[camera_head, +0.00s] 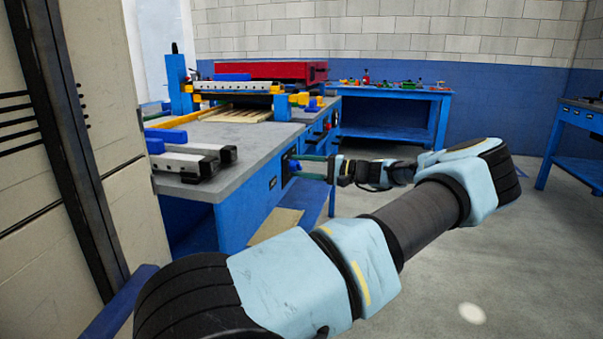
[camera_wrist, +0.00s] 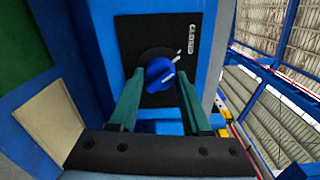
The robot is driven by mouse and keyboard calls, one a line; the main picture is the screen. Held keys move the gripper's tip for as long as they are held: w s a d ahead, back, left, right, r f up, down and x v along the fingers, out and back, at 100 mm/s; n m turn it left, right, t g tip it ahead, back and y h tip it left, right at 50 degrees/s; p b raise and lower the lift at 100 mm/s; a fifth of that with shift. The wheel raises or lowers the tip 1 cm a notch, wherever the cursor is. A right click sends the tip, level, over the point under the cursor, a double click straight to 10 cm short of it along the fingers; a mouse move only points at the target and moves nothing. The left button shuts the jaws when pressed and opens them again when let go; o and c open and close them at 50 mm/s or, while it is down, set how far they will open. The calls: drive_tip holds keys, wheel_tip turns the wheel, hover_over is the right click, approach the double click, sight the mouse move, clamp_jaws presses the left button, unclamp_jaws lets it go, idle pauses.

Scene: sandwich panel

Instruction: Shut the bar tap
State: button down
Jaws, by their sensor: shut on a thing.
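The bar tap (camera_wrist: 159,73) is a blue knob on a square black plate (camera_wrist: 136,35), set in a blue panel in the wrist view. A small white label and white marks show on the plate's right side; the label is too small to read surely. My gripper (camera_wrist: 160,78) has its two green fingers on either side of the knob and is shut on it. In the head view, my gripper (camera_head: 298,167) reaches left to the end face of the blue bench.
The grey-topped bench (camera_head: 245,140) carries a machine with a red beam (camera_head: 270,71) behind it. Another blue table (camera_head: 390,92) with small items stands at the back wall. The floor on the right is mostly clear. A blue table (camera_head: 578,125) stands at the right edge.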

drive_tip(key=shift+f+n+b, duration=0.1)
drive_tip(key=shift+n+b, duration=0.25)
drive_tip(key=shift+n, duration=0.55)
drive_tip(key=shift+c, duration=1.8)
unclamp_jaws()
drive_tip(key=shift+d, duration=0.15)
drive_tip(key=s+d, duration=0.2)
drive_tip(key=d, duration=0.8)
drive_tip(key=shift+d, duration=0.2)
drive_tip(key=shift+s+d, duration=0.1)
drive_tip(key=shift+s, duration=0.05)
